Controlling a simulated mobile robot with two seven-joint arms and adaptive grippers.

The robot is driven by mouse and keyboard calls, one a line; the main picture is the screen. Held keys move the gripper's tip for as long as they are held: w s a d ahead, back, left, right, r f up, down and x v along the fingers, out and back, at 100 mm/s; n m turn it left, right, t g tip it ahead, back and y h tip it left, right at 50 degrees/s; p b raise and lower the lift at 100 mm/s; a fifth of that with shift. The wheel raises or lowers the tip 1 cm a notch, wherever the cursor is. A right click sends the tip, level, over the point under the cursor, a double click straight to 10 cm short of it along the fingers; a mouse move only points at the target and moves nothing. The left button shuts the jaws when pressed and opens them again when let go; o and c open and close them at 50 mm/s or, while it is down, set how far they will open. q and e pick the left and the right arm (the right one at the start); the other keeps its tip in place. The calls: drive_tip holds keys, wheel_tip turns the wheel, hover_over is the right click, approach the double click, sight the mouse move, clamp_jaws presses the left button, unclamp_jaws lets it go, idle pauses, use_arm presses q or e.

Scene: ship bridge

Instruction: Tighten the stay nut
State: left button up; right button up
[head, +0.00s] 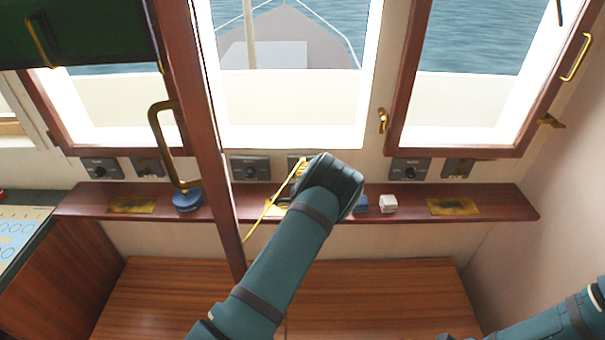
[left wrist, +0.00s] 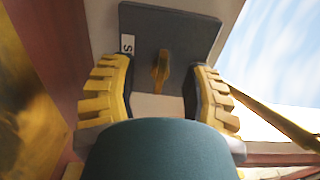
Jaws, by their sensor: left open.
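A dark grey plate (left wrist: 190,30) with a white label, partly reading "S", fills the upper middle of the left wrist view. A small brass piece (left wrist: 160,70), which looks like the stay nut, sticks out from it. My left gripper (left wrist: 161,76) has its yellow, dark-padded fingers apart on either side of this piece, with a visible gap at each side. In the head view my left gripper (head: 301,167) is at the wall above the shelf, and its dark wrist hides most of the plate. A thin brass stay bar (head: 266,213) slants up to it. My right gripper is out of view.
A wooden shelf (head: 400,205) runs under the windows. It holds a blue round item (head: 187,200), a white cube (head: 388,203), a blue block (head: 361,204) and brass plates (head: 452,206). A wooden window frame post (head: 205,120) with a brass handle (head: 160,140) stands left of my arm.

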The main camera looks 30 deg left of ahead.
use_arm(q)
drive_tip(key=shift+w+a, duration=0.25)
drive_tip(key=shift+w, duration=0.25)
clamp_jaws()
